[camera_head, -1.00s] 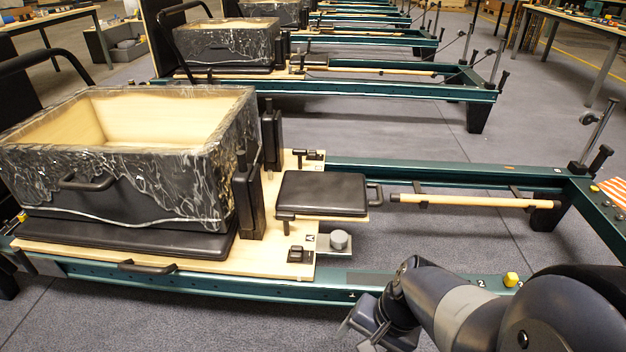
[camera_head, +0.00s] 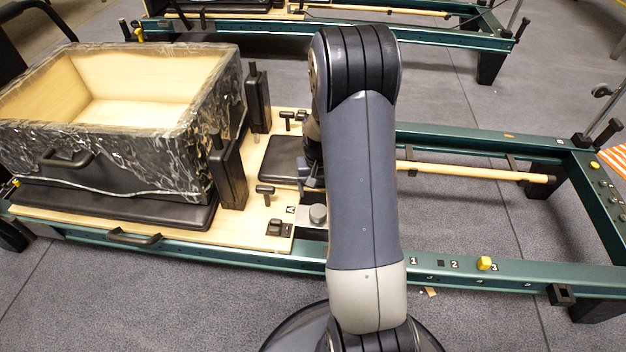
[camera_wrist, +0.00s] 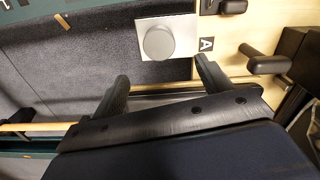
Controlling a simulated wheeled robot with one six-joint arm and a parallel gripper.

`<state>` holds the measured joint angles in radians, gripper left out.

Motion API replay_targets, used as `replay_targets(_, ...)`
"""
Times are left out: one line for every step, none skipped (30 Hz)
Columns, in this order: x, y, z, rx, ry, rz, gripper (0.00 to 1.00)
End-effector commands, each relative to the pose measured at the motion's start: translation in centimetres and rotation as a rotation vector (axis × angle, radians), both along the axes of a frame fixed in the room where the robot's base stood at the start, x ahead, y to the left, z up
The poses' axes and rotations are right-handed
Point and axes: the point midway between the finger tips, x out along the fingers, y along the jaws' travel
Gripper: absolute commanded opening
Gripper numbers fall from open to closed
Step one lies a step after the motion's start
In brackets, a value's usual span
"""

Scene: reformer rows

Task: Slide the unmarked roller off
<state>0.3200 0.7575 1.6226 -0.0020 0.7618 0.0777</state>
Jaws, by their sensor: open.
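A grey round roller (camera_head: 318,213) stands on a small light metal plate at the near corner of the wooden carriage (camera_head: 262,237). It also shows in the wrist view as a grey disc (camera_wrist: 159,43) on its plate. A label "A" (camera_wrist: 206,44) is on the carriage beside it; I see no mark on the roller's top. No second roller shows; my arm hides part of the carriage's far side. My gripper (camera_wrist: 161,69) is open and empty, its two fingers apart just short of the roller. In the head view it is mostly behind my arm.
A black headrest (camera_head: 283,157) lies on the carriage. Black T-shaped handles (camera_head: 265,192) and upright shoulder blocks (camera_head: 229,172) stand near it. A large open box (camera_head: 130,165) sits to the left. The green frame rail (camera_head: 455,274) runs along the near side, with a yellow knob (camera_head: 484,263).

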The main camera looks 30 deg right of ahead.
Motion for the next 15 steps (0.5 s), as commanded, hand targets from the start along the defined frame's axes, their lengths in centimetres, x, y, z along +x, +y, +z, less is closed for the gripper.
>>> replay_targets(-0.1,0.0,-0.9,0.001,0.002,0.000,0.74)
replay_targets(-0.1,0.0,-1.4,0.001,0.002,0.000,0.74)
replay_targets(-0.1,0.0,-2.1,0.001,0.003,0.000,0.74)
replay_targets(-0.1,0.1,-2.7,0.002,0.004,0.000,0.74)
replay_targets(-0.1,0.0,-3.2,0.001,0.003,-0.001,0.74)
replay_targets(-0.1,0.1,-4.0,0.002,0.002,-0.001,0.74)
replay_targets(-0.1,0.1,-4.6,0.002,0.003,-0.001,0.74)
replay_targets(-0.1,0.1,-5.2,0.002,0.003,-0.001,0.74)
replay_targets(-0.1,0.1,-5.9,0.002,0.001,-0.001,0.74)
replay_targets(-0.1,0.1,-6.4,0.002,0.002,-0.001,0.74)
replay_targets(-0.1,0.1,-6.9,0.002,0.002,-0.001,0.74)
replay_targets(-0.1,0.1,-7.5,0.002,0.001,-0.001,0.74)
replay_targets(-0.1,0.1,-7.9,0.001,0.001,-0.001,0.74)
replay_targets(-0.1,0.1,-8.3,0.002,0.001,-0.001,0.74)
replay_targets(-0.1,0.1,-8.8,0.002,0.001,-0.001,0.74)
